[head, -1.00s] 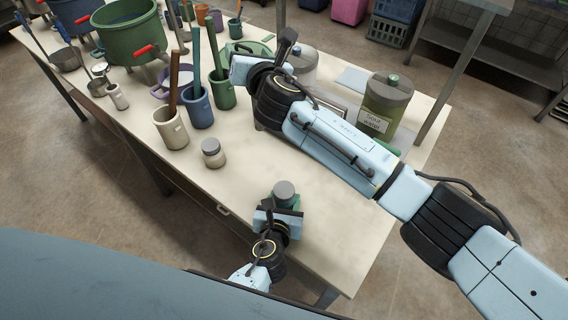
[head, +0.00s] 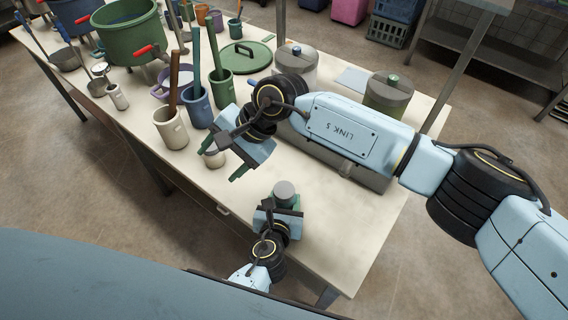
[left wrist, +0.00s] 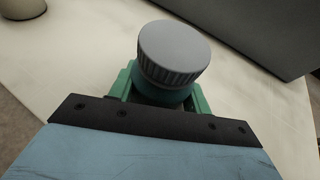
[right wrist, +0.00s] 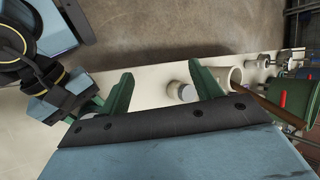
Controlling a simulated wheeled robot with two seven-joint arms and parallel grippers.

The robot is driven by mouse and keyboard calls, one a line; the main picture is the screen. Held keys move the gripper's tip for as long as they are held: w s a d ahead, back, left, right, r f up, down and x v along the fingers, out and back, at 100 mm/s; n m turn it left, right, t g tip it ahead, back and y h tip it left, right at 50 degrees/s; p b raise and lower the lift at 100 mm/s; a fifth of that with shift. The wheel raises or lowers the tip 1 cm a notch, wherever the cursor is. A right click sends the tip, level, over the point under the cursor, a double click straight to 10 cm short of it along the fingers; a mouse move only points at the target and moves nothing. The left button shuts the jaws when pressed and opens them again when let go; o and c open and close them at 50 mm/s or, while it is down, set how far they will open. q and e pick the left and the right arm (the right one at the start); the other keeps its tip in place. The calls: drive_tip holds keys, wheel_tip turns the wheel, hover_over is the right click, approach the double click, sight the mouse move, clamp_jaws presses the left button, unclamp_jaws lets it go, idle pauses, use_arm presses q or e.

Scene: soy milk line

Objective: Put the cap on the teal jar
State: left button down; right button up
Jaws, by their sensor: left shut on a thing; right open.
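The teal jar (left wrist: 160,94) is held upright between the green fingers of my left gripper (head: 281,206), at the table's near edge. Its body is mostly hidden by the fingers. A grey ridged cap (left wrist: 173,52) sits on top of the jar; it also shows in the head view (head: 284,188). I cannot tell whether it is tightened. My right gripper (right wrist: 160,84) is open and empty, its fingers pointing toward the near side of the table. In the head view it hangs beside a small pale jar with a grey lid (head: 212,157), partly covering it.
Behind the right gripper stand a cream mug (head: 171,129), a blue mug (head: 199,112) and a green mug (head: 221,88). A green lid (head: 249,56) and grey-topped canisters (head: 389,92) stand farther back. A grey box lies under my right arm. The table's near right is clear.

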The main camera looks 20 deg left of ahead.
sight(284, 189)
drive_tip(key=w+d+f+t+h, duration=0.1)
drive_tip(key=d+h, duration=0.1)
drive_tip(key=d, duration=0.1)
drive_tip(key=w+d+f+n+t+h, duration=0.1)
drive_tip(key=w+d+h, duration=0.1)
drive_tip(key=d, duration=0.2)
drive_tip(key=w+d+f+h, duration=0.1)
drive_tip(key=d+f+h, duration=0.1)
drive_tip(key=d, duration=0.1)
drive_tip(key=shift+w+d+n+t+h, duration=0.15)
drive_tip(key=shift+d+n+t+h, duration=0.2)
drive_tip(key=shift+n+t+h, duration=0.05)
drive_tip(key=shift+w+d, duration=0.15)
drive_tip(key=shift+d, duration=0.2)
drive_tip(key=shift+f, duration=4)
